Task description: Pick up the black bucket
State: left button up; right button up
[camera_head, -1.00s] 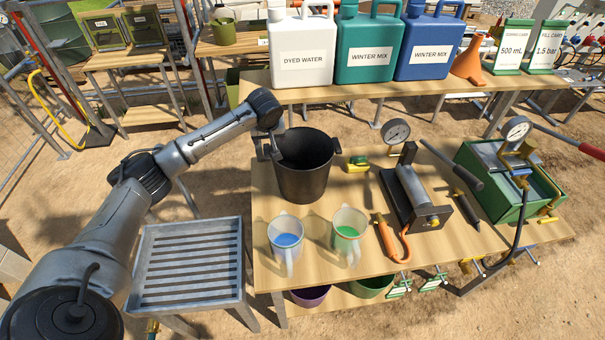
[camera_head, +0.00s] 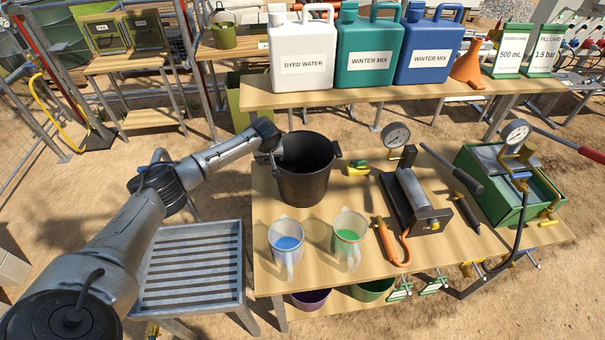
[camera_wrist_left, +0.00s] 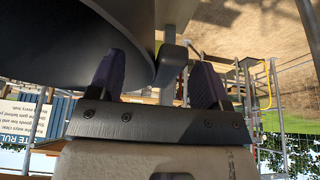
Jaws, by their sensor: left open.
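The black bucket (camera_head: 305,180) stands upright on the near wooden table, at its back left. A small lug sticks out from its right rim. My left gripper (camera_head: 273,153) is at the bucket's left rim; its fingers are small and partly hidden there. In the left wrist view the bucket (camera_wrist_left: 60,45) fills the upper left as a dark curved wall. The two fingers of my left gripper (camera_wrist_left: 158,80) stand apart, with a dark lug (camera_wrist_left: 169,62) of the bucket between them. I cannot tell whether either finger touches it. My right gripper is not in view.
Two measuring jugs, with blue (camera_head: 287,245) and green (camera_head: 349,238) liquid, stand in front of the bucket. A hand pump (camera_head: 412,200) and a green box (camera_head: 510,185) are to the right. Large canisters (camera_head: 369,50) line the shelf behind. A slatted stand (camera_head: 192,268) is at left.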

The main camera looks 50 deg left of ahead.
pick_arm(q)
jog(key=shift+w+a+f, duration=0.15)
jog(key=shift+a+f, duration=0.05)
jog(key=shift+f, duration=0.45)
grip_shut()
